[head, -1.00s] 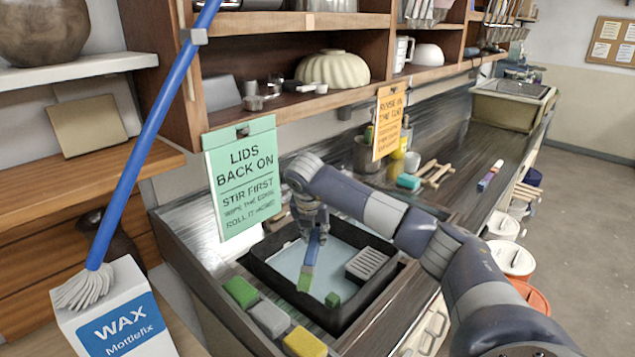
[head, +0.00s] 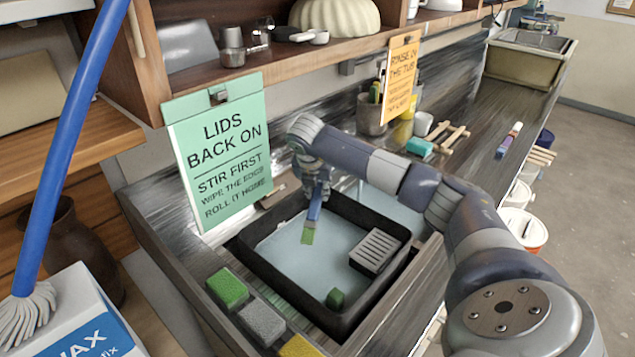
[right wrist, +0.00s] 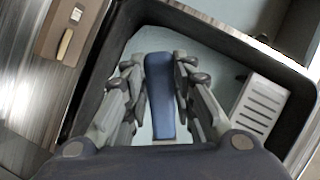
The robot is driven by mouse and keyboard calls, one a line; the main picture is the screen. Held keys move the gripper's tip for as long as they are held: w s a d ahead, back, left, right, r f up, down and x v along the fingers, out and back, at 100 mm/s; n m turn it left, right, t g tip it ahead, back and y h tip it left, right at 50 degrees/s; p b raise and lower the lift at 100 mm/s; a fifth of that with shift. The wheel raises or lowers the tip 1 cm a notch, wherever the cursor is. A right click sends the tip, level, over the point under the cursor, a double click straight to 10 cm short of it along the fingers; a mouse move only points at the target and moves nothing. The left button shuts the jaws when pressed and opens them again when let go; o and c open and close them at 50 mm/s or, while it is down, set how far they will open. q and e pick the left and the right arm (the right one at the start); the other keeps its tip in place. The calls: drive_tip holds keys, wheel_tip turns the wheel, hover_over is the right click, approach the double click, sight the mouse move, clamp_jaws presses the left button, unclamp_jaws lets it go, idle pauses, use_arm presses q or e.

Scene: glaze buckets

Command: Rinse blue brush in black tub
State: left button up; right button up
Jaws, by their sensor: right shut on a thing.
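The black tub (head: 262,297) is set in the bench and holds pale bluish water (head: 280,243). My right gripper (head: 317,187) is over the back left part of the tub, shut on the blue brush (head: 314,209). The brush hangs down with its green tip (head: 308,236) low over the water; I cannot tell whether the tip touches it. In the right wrist view the blue handle (right wrist: 160,90) lies between both fingers, and its tip is hidden. My left gripper is not in view.
Green (head: 228,288), grey (head: 262,322) and yellow (head: 300,347) sponges line the front left. A green sign (head: 222,150) stands behind left.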

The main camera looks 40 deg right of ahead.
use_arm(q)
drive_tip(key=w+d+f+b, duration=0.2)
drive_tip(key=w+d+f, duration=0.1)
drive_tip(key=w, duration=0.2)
use_arm(e)
wheel_tip(320, 180, down, 4)
drive_tip(key=shift+r, duration=0.15)
use_arm(q)
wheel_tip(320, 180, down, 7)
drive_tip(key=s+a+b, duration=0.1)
drive_tip(key=b, duration=0.6)
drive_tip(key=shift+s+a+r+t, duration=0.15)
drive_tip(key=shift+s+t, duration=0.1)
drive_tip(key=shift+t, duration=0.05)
use_arm(e)
wheel_tip(320, 180, down, 9)
drive_tip(key=shift+r, duration=0.15)
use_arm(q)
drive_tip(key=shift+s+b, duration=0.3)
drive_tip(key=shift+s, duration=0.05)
